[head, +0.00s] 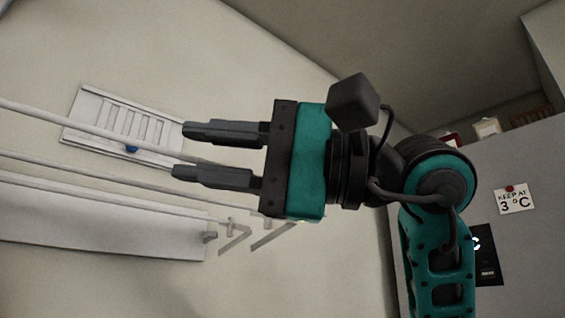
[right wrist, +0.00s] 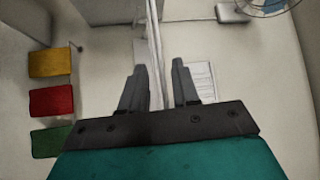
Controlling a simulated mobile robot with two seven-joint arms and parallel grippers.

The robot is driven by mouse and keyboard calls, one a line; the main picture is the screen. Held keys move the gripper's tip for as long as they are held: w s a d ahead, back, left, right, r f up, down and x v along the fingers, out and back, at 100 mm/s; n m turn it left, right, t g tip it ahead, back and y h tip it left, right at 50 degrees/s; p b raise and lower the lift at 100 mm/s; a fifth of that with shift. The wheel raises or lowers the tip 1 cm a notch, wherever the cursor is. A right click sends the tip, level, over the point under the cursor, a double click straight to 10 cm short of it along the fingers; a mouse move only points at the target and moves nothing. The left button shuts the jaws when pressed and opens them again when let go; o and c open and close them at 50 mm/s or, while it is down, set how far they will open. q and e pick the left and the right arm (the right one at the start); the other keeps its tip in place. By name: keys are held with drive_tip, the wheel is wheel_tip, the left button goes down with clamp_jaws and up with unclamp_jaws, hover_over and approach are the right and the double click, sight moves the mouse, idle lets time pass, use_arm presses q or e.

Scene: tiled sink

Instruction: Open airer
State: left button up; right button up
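The airer (head: 90,163) shows as long thin white rails coming in from the left in the head view, with angled bracket-like ends near the middle. A wide white board lies just below the rails; I cannot tell whether it is part of the airer. My right gripper (head: 180,151) is open, its two dark fingers pointing left. The upper rail runs into the gap between the fingers. In the right wrist view, the rails (right wrist: 154,30) run down toward the gap between the fingers of the right gripper (right wrist: 158,67). Contact is not clear. My left gripper is out of view.
A white louvred panel (head: 125,122) is on the wall behind the fingers. A grey cabinet-like unit (head: 535,230) with a "keep at 3°C" note stands at the right. The right wrist view shows yellow (right wrist: 50,62), red (right wrist: 51,101) and green panels and a fan (right wrist: 262,6).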

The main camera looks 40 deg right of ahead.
use_arm(q)
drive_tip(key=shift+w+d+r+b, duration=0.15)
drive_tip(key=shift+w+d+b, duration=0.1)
drive_tip(key=shift+b, duration=0.05)
use_arm(e)
drive_tip(key=v, duration=0.7)
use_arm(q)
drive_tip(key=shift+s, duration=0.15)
use_arm(e)
drive_tip(key=shift+f, duration=0.1)
